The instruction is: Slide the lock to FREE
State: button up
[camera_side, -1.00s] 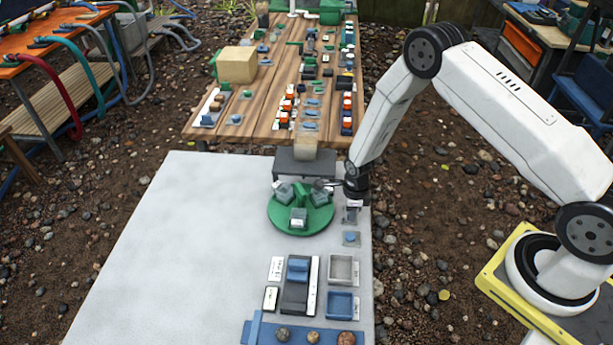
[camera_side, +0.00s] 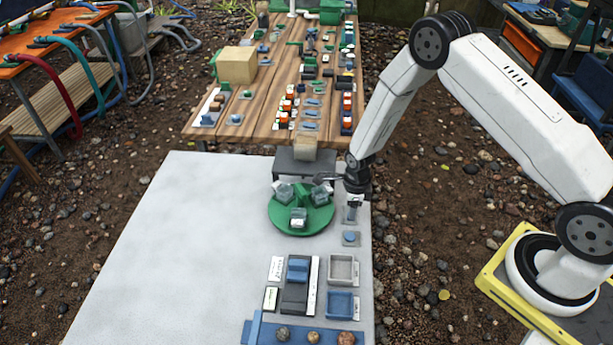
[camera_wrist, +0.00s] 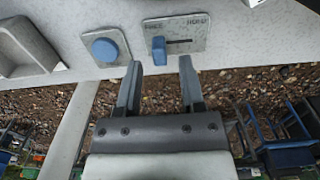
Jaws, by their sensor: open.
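The lock is a small pale plate (camera_wrist: 174,36) with a dark slot and a blue slider knob (camera_wrist: 158,50). In the wrist view the knob stands at the left end of the slot, beside a blurred label that seems to read FREE. The label at the right end seems to read HOLD. My gripper (camera_wrist: 161,64) is open and empty. Its two fingertips lie to either side of the knob in the picture, apart from it. In the side view my gripper (camera_side: 354,205) hangs over the lock plate and hides most of it.
A plate with a round blue button (camera_wrist: 104,49) sits beside the lock, also seen in the side view (camera_side: 350,238). A green turntable (camera_side: 301,225) with grey blocks is close on the left. Grey (camera_side: 342,269) and blue (camera_side: 341,304) trays lie nearer. The bench's left part is clear.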

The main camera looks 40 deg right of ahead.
jog(key=shift+r, duration=2.5)
jog(key=shift+r, duration=0.1)
jog(key=shift+s+a+r+n, duration=0.1)
jog(key=shift+r+n, duration=0.4)
jog(key=s+a+r+n+t, duration=0.1)
jog(key=s+r+n, duration=0.6)
jog(key=n, duration=0.6)
jog(key=s+a+r+n+t, duration=0.1)
jog(key=s+r+n, duration=0.6)
jog(key=r+n, duration=0.5)
jog(key=shift+a+n+t, duration=0.3)
jog(key=shift+n, duration=0.2)
